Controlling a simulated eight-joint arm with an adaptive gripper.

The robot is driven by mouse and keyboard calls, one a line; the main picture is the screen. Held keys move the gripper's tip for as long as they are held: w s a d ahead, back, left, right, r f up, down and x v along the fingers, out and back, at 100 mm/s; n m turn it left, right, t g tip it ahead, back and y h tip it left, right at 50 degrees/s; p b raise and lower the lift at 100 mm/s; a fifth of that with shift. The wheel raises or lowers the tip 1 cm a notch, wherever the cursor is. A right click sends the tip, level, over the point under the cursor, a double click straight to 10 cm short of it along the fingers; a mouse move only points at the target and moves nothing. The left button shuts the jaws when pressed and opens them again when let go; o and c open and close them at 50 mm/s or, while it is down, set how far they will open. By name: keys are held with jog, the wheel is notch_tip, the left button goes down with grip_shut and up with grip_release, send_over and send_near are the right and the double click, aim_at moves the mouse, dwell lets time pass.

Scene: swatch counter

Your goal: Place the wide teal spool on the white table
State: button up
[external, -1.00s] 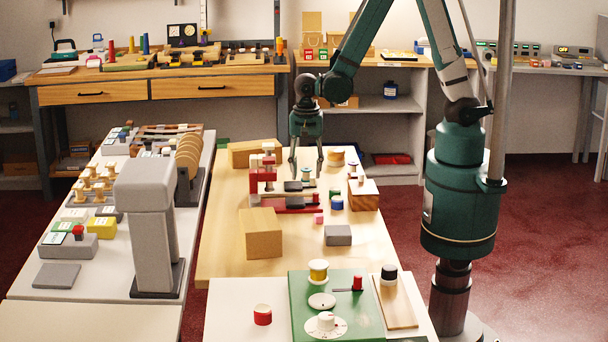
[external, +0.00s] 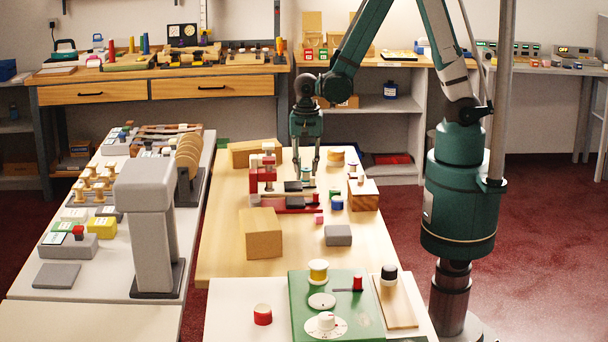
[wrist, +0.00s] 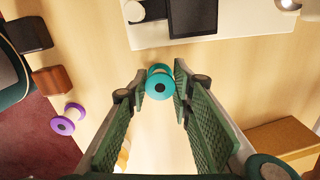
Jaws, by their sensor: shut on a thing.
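The teal spool (wrist: 160,82) is between my fingertips in the wrist view, its round end with a dark centre hole facing the camera. My gripper (wrist: 160,92) is shut on it; in the external view my gripper (external: 307,176) is low over the wooden table (external: 225,225), beside a red-and-white device (external: 262,185). The spool is too small to make out clearly there. A white table (external: 228,300) adjoins the wooden one at the front, with a red spool (external: 263,315) on it.
A green device (external: 305,300) and a wooden board (external: 398,305) stand on the front table, with bare room at its left. Wooden blocks (external: 262,237) and a grey block (external: 338,236) are on the wooden table. A purple spool (wrist: 68,118) lies left in the wrist view.

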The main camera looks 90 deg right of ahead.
aim_at(302, 169)
jog(key=shift+r, duration=0.1)
jog(key=shift+r+p, duration=1)
jog(key=shift+r, duration=3.9)
jog(key=shift+w+d+n, duration=0.1)
jog(key=shift+w+n, duration=0.4)
jog(key=shift+w, duration=0.25)
jog(key=w+d+f+n, duration=0.1)
jog(key=w+n, duration=0.7)
jog(key=w, duration=0.3)
jog(key=shift+w+n, duration=0.25)
jog(key=shift+n, duration=0.05)
jog(key=w+f+n, duration=0.1)
jog(key=w+n, duration=0.5)
jog(key=w, duration=0.1)
jog(key=w+d+f+n, duration=0.1)
jog(key=w+n, duration=0.2)
jog(key=w, duration=0.1)
jog(key=shift+f, duration=0.3)
jog(key=shift+c, duration=0.2)
jog(key=shift+w+f+n, duration=0.2)
jog(key=shift+w+n, duration=0.4)
jog(key=shift+w, duration=0.05)
jog(key=a, duration=0.7)
